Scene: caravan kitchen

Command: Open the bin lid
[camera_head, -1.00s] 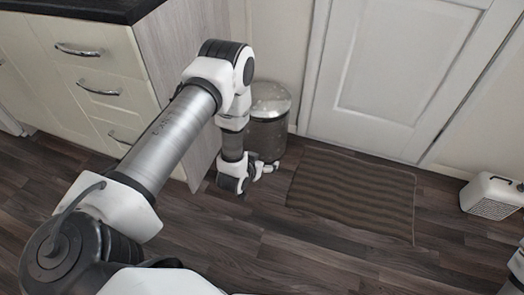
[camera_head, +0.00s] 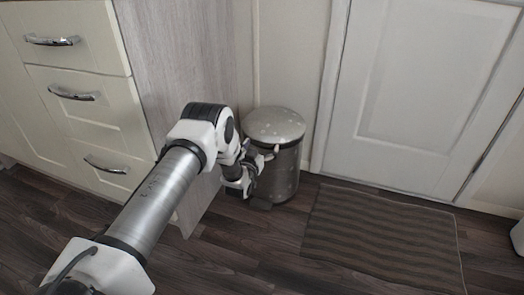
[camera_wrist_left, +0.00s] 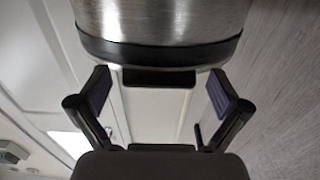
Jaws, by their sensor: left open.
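The bin (camera_head: 287,175) is a metal cylinder standing on the floor between the cabinet side and the door. Its round, spotted lid (camera_head: 275,124) is down. My left gripper (camera_head: 268,154) is at the front left of the bin, just below the lid's edge. In the left wrist view the left gripper (camera_wrist_left: 161,92) is open and empty. Its fingers are to either side of a black tab (camera_wrist_left: 160,78) on the black band of the bin (camera_wrist_left: 165,20). I cannot tell whether a finger touches the bin. My right gripper is not in view.
The cabinet (camera_head: 85,100) with drawers stands close on the left. A white door (camera_head: 420,95) is behind to the right. A striped brown mat (camera_head: 383,238) lies on the floor right of the bin. A white object (camera_head: 518,238) is cut off at the right edge.

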